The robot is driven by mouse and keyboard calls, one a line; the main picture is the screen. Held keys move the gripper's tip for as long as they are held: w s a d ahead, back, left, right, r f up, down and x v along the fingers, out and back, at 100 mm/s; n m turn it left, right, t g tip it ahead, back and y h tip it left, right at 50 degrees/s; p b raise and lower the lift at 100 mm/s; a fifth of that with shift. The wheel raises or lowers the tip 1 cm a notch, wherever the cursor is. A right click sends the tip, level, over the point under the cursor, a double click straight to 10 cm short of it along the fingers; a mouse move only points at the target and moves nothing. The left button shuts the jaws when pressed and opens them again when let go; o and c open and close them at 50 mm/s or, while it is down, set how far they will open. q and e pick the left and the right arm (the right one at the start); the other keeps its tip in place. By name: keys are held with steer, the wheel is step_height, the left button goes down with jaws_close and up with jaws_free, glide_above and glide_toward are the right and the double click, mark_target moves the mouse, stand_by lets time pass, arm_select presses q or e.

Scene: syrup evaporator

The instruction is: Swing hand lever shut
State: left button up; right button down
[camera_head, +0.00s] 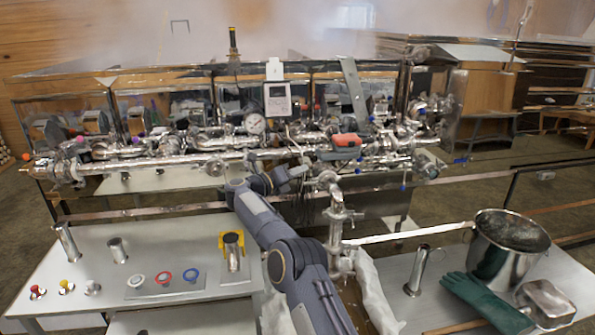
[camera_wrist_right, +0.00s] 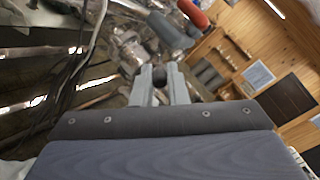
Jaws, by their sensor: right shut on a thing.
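My right gripper (camera_head: 303,171) reaches in at the middle of the head view, in front of the shiny pipework. In the right wrist view its two grey fingers (camera_wrist_right: 160,78) are closed around a small dark rounded end (camera_wrist_right: 159,74), which I take to be the hand lever's grip. The rest of the lever is hard to make out among the metal fittings. Just right of the gripper in the head view is a metal valve fitting (camera_head: 328,180) on top of a vertical pipe (camera_head: 338,225). My left gripper is not in view.
A red-topped device (camera_head: 346,141) sits on the pipes close behind the gripper. A round gauge (camera_head: 255,123) is to its left. A steel pot (camera_head: 508,250) and green gloves (camera_head: 485,300) are on the right table. Steam hangs over the evaporator.

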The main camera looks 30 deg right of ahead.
steer(key=shift+r, duration=0.1)
stand_by(0.3)
steer(key=c, duration=1.4)
jaws_free()
steer(key=shift+w, duration=0.1)
steer(key=shift+c, duration=0.2)
steer(key=s+a+b, duration=0.1)
steer(key=a+b, duration=0.2)
steer(key=a, duration=0.4)
steer(key=shift+a, duration=0.35)
